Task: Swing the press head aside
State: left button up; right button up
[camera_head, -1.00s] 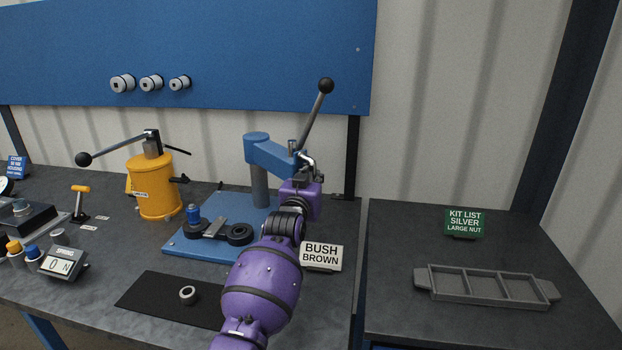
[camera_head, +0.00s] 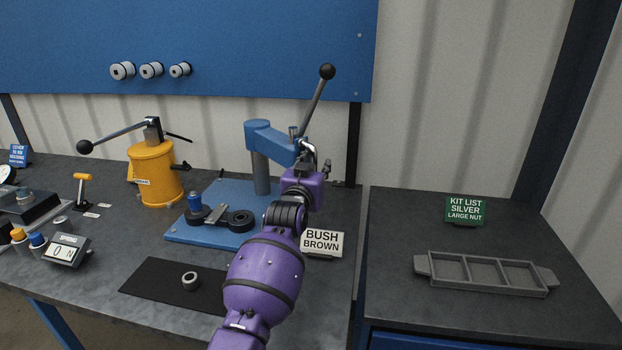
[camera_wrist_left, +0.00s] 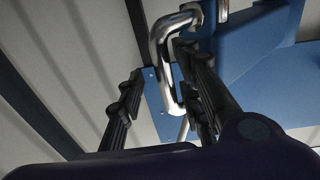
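The blue press head (camera_head: 272,144) sits on a round post (camera_head: 261,174) on a blue base plate (camera_head: 200,232). A lever with a black ball (camera_head: 327,72) rises from its right end. A chrome bent handle (camera_head: 309,148) hangs at that end; it also shows in the left wrist view (camera_wrist_left: 163,62). My left gripper (camera_head: 310,166) is at this handle. In the left wrist view my left gripper's fingers (camera_wrist_left: 165,85) are apart, with the handle between them and a gap on the left side. Whether the right finger touches it, I cannot tell. My right gripper is not in view.
A yellow press (camera_head: 156,175) with a ball lever stands at the left. The bush sign (camera_head: 322,243) stands close to my left arm. A black mat (camera_head: 150,288) with a ring (camera_head: 190,281) lies in front. A grey tray (camera_head: 437,281) rests on the right table.

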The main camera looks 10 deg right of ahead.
pick_arm(q)
jog(key=v, duration=1.1)
jog(key=shift+s+d+f, duration=0.1)
jog(key=shift+f, duration=0.05)
